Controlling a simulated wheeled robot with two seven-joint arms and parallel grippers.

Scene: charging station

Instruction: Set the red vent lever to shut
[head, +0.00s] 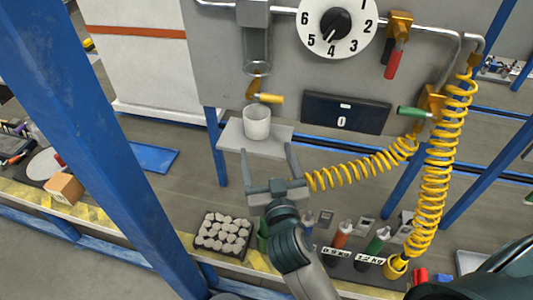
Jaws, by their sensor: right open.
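The red vent lever (394,64) hangs downward, slightly tilted, from a brass valve (400,25) on the grey pipe at the upper right of the panel. It lies roughly across the pipe's run there. My right gripper (266,149) is open and empty, fingers pointing up the picture. It is well below and left of the red lever, just in front of the small shelf with the white cup. My left gripper is not in view.
A numbered dial (337,27) and a dark display (346,113) are on the panel. A green lever (412,112) and a yellow coiled hose (436,170) hang at right. A white cup (257,122) stands on the shelf (232,137). A tray of stones (223,236) lies below.

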